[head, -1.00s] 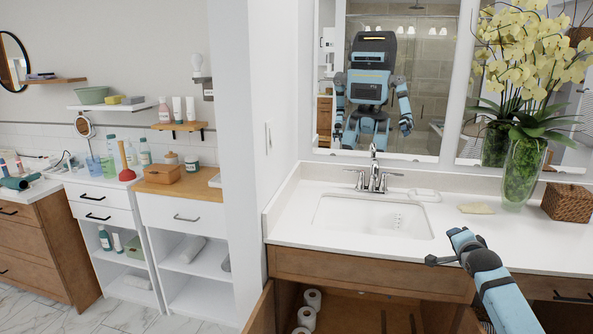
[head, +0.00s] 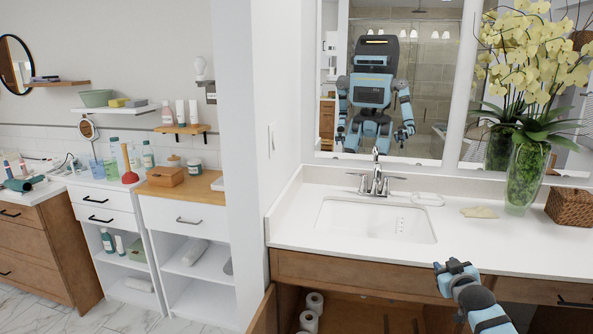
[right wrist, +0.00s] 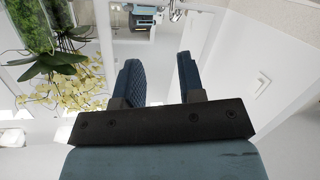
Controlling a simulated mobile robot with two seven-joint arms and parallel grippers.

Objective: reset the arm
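My right gripper (head: 450,267) is in front of the sink counter's front edge, at the lower right of the head view. In the right wrist view its two fingers (right wrist: 160,80) stand apart with nothing between them, so it is open and empty. My right arm comes up from the bottom of the head view. My left gripper is not directly in view. My reflection (head: 371,90) shows in the mirror, too small to read the grippers.
The white counter (head: 460,238) holds a sink (head: 375,218), faucet (head: 376,180), flower vase (head: 525,178) and wicker box (head: 570,206). Below, an open cabinet door (head: 264,315) and paper rolls (head: 310,315) show. A shelf unit (head: 185,216) stands left.

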